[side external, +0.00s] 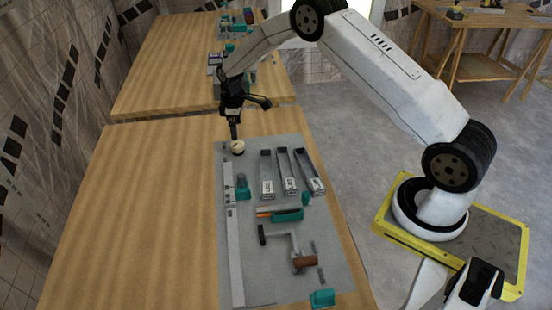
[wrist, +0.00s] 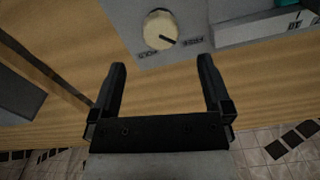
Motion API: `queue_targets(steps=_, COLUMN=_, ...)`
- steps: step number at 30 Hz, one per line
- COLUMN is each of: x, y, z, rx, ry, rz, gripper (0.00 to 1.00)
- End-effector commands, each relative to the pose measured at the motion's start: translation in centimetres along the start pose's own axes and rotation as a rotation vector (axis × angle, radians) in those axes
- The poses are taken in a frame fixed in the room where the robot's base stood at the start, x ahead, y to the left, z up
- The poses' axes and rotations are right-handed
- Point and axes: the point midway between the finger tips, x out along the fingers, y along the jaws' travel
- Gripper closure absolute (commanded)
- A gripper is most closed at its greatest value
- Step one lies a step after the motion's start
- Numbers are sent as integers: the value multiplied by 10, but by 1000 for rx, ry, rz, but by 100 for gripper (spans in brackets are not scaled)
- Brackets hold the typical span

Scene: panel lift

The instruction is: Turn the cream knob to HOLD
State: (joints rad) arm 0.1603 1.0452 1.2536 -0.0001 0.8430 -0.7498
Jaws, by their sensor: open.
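The cream knob (wrist: 160,28) is round with a dark pointer line and sits on the grey panel (wrist: 196,14) near its edge. Dark lettering stands on either side below it in the wrist view; the words are too small to read surely. The pointer line slants toward the lower right, near the right-hand lettering. In the side view the knob (side external: 238,147) is at the panel's far left corner. My gripper (wrist: 160,72) is open and empty. Its fingertips are apart from the knob in the wrist view, and in the side view my gripper (side external: 234,137) is close above it.
The panel lies on a wooden table (side external: 150,200). It carries several grey channel pieces (side external: 287,172), a teal block (side external: 242,190), a teal and orange part (side external: 285,215) and a crank with a brown handle (side external: 305,261). The table left of the panel is clear.

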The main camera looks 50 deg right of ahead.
Motion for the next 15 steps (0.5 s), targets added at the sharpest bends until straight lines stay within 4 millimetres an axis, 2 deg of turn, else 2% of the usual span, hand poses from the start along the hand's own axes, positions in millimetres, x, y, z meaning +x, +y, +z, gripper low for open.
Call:
queue_targets(steps=8, x=23, y=0, z=0, rx=0, ry=-1, rz=-1, gripper=0)
queue_targets(steps=15, x=52, y=-1, z=0, rx=1, ry=-1, rz=-1, gripper=0)
